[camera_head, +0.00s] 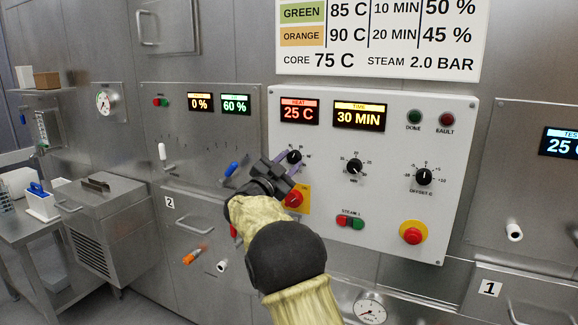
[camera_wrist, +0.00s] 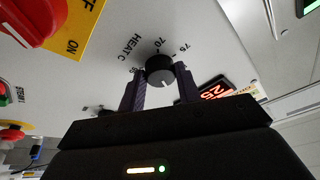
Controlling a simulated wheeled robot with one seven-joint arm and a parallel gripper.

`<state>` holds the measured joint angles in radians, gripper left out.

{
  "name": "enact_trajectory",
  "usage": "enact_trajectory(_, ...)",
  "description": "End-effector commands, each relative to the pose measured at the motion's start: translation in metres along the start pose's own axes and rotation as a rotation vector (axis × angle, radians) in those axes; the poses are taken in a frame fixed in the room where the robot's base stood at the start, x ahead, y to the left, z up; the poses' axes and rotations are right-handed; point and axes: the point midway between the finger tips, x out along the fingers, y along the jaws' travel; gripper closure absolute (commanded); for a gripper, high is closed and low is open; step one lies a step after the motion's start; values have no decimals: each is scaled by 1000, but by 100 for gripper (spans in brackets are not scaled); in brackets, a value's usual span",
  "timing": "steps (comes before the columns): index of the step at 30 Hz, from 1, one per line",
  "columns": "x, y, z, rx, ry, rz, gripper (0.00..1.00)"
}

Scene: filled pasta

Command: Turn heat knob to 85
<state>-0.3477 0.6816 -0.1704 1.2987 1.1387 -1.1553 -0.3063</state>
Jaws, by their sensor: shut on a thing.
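The heat knob (camera_head: 294,157) is a small black dial on the white control panel, below the red HEAT display (camera_head: 299,111), which reads 25 C. In the wrist view the knob (camera_wrist: 160,69) sits between the two fingers of my gripper (camera_wrist: 160,80), with scale numbers such as 70 and 75 around it and the label HEAT C. My gripper (camera_head: 287,168) is shut on the knob. In the head view the fingers partly cover the knob and its scale. The exact pointer setting is hard to read.
A red switch on a yellow plate (camera_head: 295,197) sits just below my gripper. The time knob (camera_head: 354,166) and offset knob (camera_head: 424,177) are to the right. A red emergency button (camera_head: 412,235) is lower right. A chart (camera_head: 380,38) above lists GREEN 85 C and ORANGE 90 C.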

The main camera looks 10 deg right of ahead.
Motion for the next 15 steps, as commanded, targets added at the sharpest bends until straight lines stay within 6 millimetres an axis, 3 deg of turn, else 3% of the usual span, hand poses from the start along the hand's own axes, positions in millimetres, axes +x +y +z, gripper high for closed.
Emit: enact_trajectory(15, -2, 1, 4, 40, -3, 16, 90)
